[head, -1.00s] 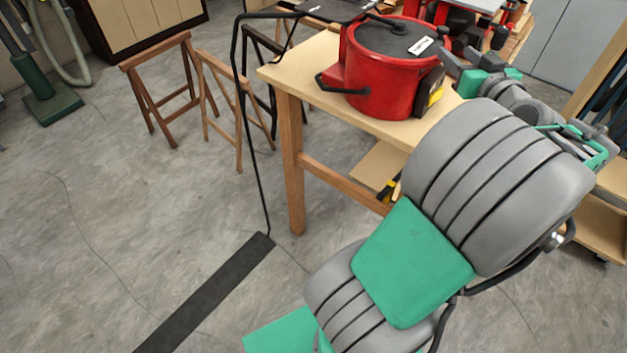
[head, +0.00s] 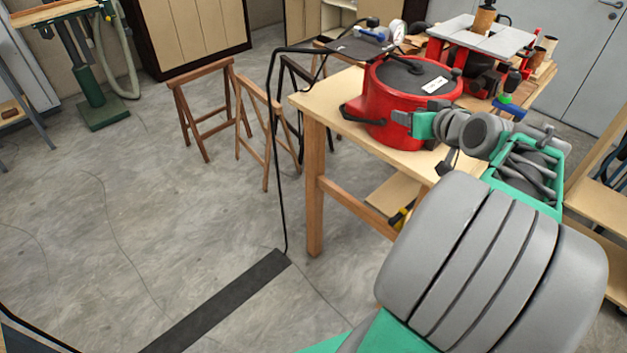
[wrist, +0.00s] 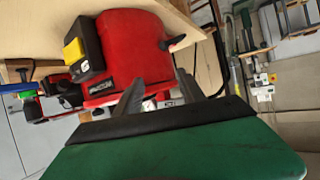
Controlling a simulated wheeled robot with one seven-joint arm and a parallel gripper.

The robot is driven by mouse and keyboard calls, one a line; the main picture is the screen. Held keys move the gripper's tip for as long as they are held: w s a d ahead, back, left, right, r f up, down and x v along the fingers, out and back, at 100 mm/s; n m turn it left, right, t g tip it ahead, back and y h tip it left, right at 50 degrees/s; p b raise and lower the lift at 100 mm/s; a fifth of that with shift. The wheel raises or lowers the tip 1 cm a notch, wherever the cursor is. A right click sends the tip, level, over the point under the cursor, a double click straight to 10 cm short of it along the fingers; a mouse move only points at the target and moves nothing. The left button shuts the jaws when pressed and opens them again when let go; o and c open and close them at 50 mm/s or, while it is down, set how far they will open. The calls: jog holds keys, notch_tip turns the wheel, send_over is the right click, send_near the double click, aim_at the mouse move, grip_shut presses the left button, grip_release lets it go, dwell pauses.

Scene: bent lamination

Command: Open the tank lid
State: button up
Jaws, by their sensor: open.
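The tank is a red drum (head: 385,128) with a flat black lid (head: 400,72), standing on the wooden table. The lid is down and has a white label and a dark handle or hose on top. My gripper (wrist: 158,92) is open in the wrist view, its two dark fingers pointing at the red tank (wrist: 135,50). Nothing shows clearly held between them. In the head view my green wrist is at the tank's right front side, below the lid's rim, and my fingertips are hard to make out. Contact with the tank cannot be told.
A black box with a yellow patch (wrist: 83,48) is on the tank's side. The wooden table (head: 322,97) also carries a grey-topped machine (head: 480,32) behind the tank. A thin black frame (head: 276,150) rises left of the table. Open floor lies at left.

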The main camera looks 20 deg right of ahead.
jog(key=s+a+f+n+g+y+p, duration=0.1)
jog(key=s+a+g+p, duration=0.15)
jog(key=a, duration=0.85)
jog(key=s+a+f+n+g+y+p, duration=0.1)
jog(key=s+a+g+p, duration=0.2)
jog(key=a, duration=0.8)
jog(key=s+a+g+p, duration=0.2)
jog(key=s+a, duration=0.3)
jog(key=shift+s+a+g+h, duration=0.15)
jog(key=shift+a+g+h, duration=0.15)
jog(key=shift+g, duration=0.05)
